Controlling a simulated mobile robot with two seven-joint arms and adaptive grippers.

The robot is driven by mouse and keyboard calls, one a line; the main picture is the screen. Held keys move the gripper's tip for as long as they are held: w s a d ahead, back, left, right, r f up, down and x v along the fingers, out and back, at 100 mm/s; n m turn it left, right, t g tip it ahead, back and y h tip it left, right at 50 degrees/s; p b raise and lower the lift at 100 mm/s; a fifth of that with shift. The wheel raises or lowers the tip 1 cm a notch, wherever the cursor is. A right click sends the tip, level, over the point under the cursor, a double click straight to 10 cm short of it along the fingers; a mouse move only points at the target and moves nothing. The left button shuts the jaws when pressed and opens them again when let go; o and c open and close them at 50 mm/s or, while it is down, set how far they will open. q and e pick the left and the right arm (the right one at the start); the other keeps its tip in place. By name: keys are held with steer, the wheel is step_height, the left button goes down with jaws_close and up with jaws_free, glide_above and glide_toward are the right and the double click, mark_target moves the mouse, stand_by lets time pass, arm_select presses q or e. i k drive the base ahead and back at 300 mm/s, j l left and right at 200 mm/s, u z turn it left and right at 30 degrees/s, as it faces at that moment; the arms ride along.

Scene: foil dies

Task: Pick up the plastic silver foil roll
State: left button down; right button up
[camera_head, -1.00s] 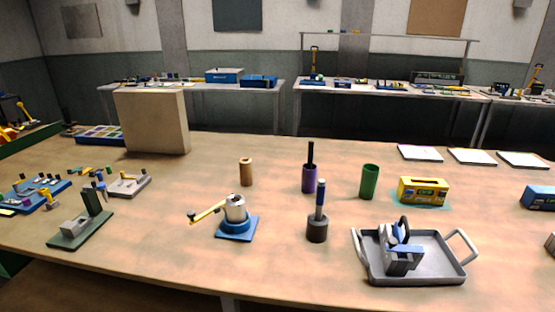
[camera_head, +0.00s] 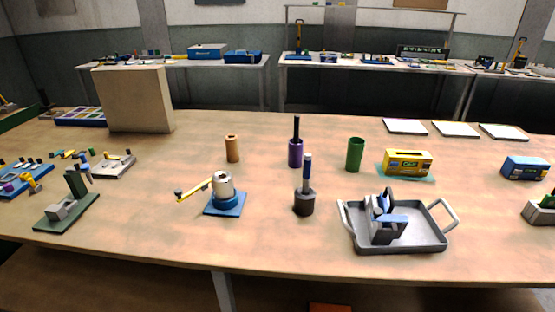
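No gripper of mine shows in the head view. A silver-grey cylinder (camera_head: 223,186) stands upright on a blue base (camera_head: 226,205), with a yellow lever (camera_head: 196,190) reaching to its left. It is the most silver, roll-like thing in view, but I cannot tell for sure that it is the foil roll. Other upright roll-like cylinders stand behind it: a copper-brown one (camera_head: 232,149), a purple one (camera_head: 295,154) with a black rod in it, and a green one (camera_head: 355,155).
A grey tray (camera_head: 434,240) with two handles holds a grey and blue device. A dark holder (camera_head: 304,202) with a blue-handled tool stands left of it. A yellow box (camera_head: 407,163) is behind the tray. A tall beige box (camera_head: 133,99) stands back left. The table's front middle is clear.

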mark_target(223, 183)
steer(key=j+z, duration=0.3)
steer(key=j, duration=0.4)
steer(key=k+j+z, duration=0.1)
steer(key=j+z, duration=0.2)
steer(key=j, duration=0.45)
